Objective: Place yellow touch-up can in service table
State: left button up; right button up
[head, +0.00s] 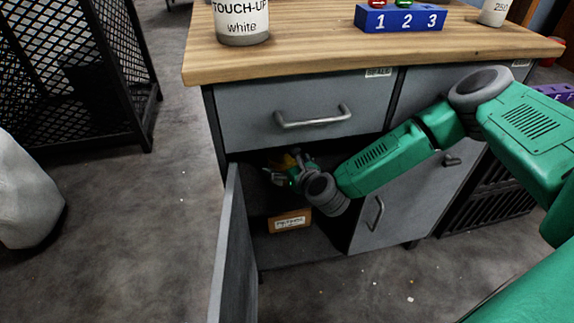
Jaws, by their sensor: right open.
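A wood-topped grey table (330,55) with drawers and a lower cupboard stands in front of me, and may be the service table. Its left cupboard door (228,255) stands open. My right gripper (284,172) is open and reaches into the upper part of the cupboard. My left gripper is out of view.
A white touch-up can (242,20) and a blue 1-2-3 block (400,18) stand on the tabletop. An orange-brown labelled box (290,221) sits lower in the cupboard. A black mesh cage (75,70) stands at left.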

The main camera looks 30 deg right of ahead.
jog(key=p+v, duration=0.4)
jog(key=v, duration=0.8)
jog(key=shift+a+r+p, duration=0.15)
jog(key=shift+p, duration=0.15)
